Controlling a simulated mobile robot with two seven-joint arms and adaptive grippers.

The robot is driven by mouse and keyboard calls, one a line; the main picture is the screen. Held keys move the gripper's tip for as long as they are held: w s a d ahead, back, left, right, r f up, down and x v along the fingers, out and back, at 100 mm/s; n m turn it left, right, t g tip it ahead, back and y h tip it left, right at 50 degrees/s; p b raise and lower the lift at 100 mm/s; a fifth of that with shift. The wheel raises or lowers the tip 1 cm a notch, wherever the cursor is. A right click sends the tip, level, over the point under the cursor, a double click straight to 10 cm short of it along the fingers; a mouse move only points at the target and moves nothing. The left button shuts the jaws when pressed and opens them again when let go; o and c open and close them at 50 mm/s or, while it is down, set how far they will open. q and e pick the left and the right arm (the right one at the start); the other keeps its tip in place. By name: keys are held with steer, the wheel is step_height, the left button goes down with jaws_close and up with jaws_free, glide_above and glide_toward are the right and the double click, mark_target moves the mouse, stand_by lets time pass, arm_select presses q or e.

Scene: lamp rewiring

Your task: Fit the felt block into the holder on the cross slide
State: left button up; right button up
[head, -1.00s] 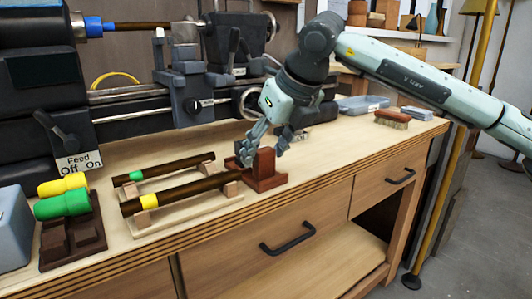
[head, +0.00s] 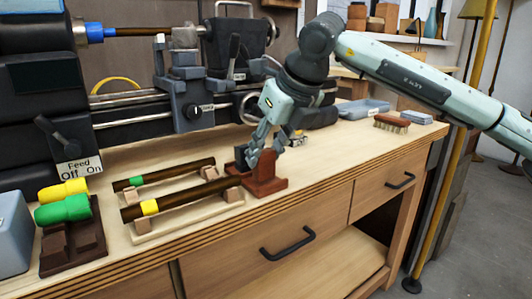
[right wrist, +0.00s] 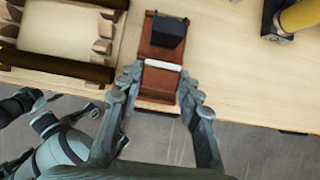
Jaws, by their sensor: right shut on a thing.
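A red-brown stand (head: 268,187) sits near the bench's front edge, with a black block (right wrist: 166,38) on its far part. Nearer, a red-brown block with a white strip (right wrist: 163,65), which looks like the felt block, is between the fingers of my right gripper (right wrist: 157,82). In the head view the right gripper (head: 262,150) is shut on it from above, low over the stand. The cross slide (head: 188,105) is on the lathe behind; I cannot clearly make out its holder. Parts of what looks like my left gripper (right wrist: 45,125) show at lower left in the right wrist view.
Two dark rods with a green and a yellow band lie on a wooden rack (head: 185,222) to the left. Yellow and green handles rest on a dark stand (head: 75,260). A brush (head: 391,124) and a grey tray (head: 362,108) lie at right. The bench's front right is clear.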

mark_target(266, 152)
steer(key=shift+r+p, duration=1.35)
steer(key=shift+r, duration=1.75)
steer(key=shift+f, duration=0.1)
